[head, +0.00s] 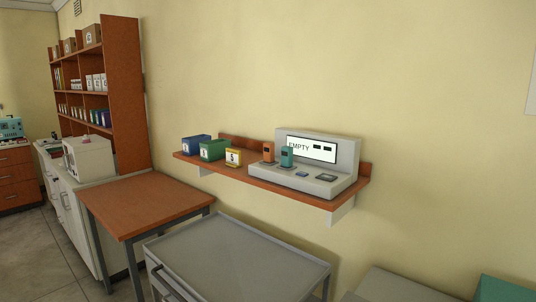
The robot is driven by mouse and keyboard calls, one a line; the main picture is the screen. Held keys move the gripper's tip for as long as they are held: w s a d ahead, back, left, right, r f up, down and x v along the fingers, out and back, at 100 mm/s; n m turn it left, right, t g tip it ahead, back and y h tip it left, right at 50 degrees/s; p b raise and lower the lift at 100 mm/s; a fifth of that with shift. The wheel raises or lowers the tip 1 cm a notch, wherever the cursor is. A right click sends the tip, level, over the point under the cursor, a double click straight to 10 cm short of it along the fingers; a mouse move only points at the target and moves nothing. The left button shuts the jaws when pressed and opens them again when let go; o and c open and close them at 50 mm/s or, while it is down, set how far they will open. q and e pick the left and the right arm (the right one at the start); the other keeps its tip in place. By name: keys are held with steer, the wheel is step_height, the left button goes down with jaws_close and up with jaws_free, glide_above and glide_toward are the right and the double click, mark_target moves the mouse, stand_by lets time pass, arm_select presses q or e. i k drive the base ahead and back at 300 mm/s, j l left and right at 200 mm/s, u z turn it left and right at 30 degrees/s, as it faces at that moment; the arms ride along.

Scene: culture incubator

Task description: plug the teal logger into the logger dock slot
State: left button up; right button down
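A teal logger (287,156) stands upright at the left part of the grey logger dock (345,160) on the wall shelf. I cannot tell whether it sits in a slot or only stands there. An orange logger (268,152) stands upright just to its left. The dock's back panel has a white display (311,148) reading "EMPTY" with dark marks beside it. Neither of my grippers is in view.
Below are a bare grey cart (235,262) and a bare wooden table (150,203). A green-topped object (505,290) is at lower right.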

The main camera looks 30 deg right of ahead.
mark_target(287, 152)
steer(key=z, duration=1.3)
steer(key=i+j+z, duration=0.35)
steer(key=j, duration=0.6)
steer(key=i+j+z, duration=0.1)
steer(key=j+z, duration=0.25)
steer(key=j, duration=0.6)
steer(key=j+z, duration=0.35)
steer(key=j, duration=0.65)
